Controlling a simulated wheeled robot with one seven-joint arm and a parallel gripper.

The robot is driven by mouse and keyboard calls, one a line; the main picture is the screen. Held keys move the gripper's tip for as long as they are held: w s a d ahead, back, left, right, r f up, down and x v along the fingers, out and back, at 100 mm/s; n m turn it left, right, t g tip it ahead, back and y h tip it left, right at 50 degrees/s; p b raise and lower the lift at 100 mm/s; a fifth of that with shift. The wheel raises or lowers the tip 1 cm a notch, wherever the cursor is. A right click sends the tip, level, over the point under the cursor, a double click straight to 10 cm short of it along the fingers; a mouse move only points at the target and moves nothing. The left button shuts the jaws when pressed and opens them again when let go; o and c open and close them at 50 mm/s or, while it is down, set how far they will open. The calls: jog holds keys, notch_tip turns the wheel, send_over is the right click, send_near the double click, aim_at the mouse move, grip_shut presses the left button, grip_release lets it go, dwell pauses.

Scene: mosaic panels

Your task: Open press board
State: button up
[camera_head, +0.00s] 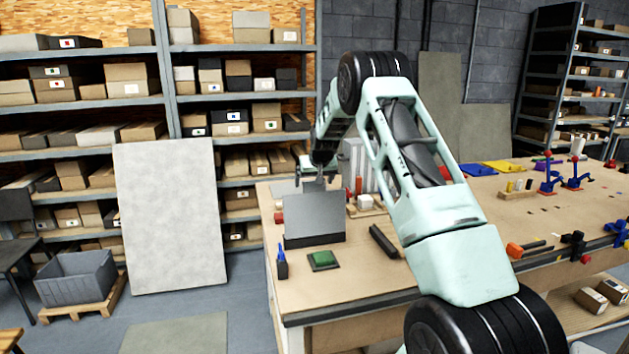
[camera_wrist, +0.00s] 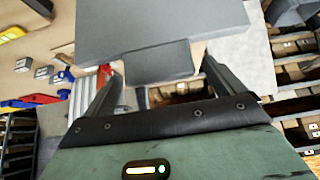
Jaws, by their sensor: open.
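The press board appears to be the flat grey panel (camera_head: 314,216) on the near left part of the workbench, with a dark strip along its lower edge. In the wrist view a wide grey panel (camera_wrist: 150,25) fills the top, and a smaller darker grey tab (camera_wrist: 158,64) extends from it between my fingers.
Blue clamps (camera_head: 549,175) stand farther right. Shelves with boxes (camera_head: 85,91) and a leaning pale board (camera_head: 170,215) are at left.

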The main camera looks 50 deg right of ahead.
jog(key=b+v, duration=0.6)
jog(key=v, duration=1.1)
jog(key=shift+r, duration=0.2)
